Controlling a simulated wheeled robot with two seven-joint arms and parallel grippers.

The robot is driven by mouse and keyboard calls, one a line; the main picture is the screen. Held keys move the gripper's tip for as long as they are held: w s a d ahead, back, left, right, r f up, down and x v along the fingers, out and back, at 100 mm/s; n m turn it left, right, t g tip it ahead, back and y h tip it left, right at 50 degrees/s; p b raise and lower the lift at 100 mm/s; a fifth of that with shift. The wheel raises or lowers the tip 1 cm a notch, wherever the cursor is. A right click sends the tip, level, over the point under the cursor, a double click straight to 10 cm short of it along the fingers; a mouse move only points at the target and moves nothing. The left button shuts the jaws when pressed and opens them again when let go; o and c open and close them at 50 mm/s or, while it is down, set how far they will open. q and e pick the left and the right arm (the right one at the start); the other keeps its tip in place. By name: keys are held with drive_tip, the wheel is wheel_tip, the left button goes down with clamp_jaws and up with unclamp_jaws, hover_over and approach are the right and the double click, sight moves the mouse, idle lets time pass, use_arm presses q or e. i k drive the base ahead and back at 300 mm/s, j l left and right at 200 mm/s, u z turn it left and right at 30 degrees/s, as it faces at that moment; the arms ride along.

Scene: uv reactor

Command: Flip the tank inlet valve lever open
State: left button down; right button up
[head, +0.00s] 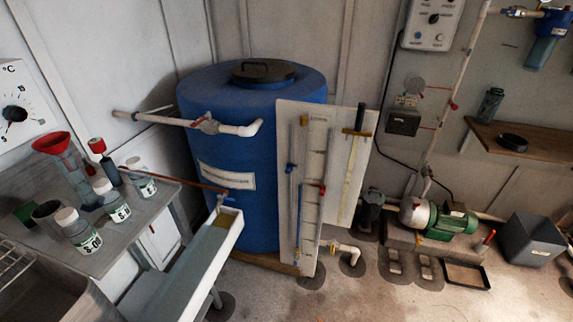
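A large blue tank (230,150) with a black lid (263,71) stands upright at the centre back. A white pipe (150,119) runs from the left wall to an elbow (250,128) in front of the tank's upper part. A grey valve body (207,124) sits in this pipe, probably the tank inlet valve. A thin pale bar (160,108) shows just above the pipe, left of the valve; I cannot tell whether it is the lever. Neither of my grippers is in view, and nothing touches the valve.
A bench (100,235) with bottles and a red funnel (52,144) stands at left. A white trough (190,270) juts out in front of the tank. A white board (310,190) with tubes stands at its right. A green pump (450,222) sits at right. Some floor is clear.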

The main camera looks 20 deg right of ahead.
sight(202, 119)
drive_tip(key=i+l, duration=0.2)
drive_tip(key=l, duration=0.2)
drive_tip(key=i+l, duration=0.25)
drive_tip(key=l, duration=0.15)
drive_tip(key=i+l, duration=0.2)
drive_tip(key=l, duration=0.15)
drive_tip(key=i+l, duration=0.25)
drive_tip(key=l, duration=0.15)
drive_tip(key=u, duration=2.4)
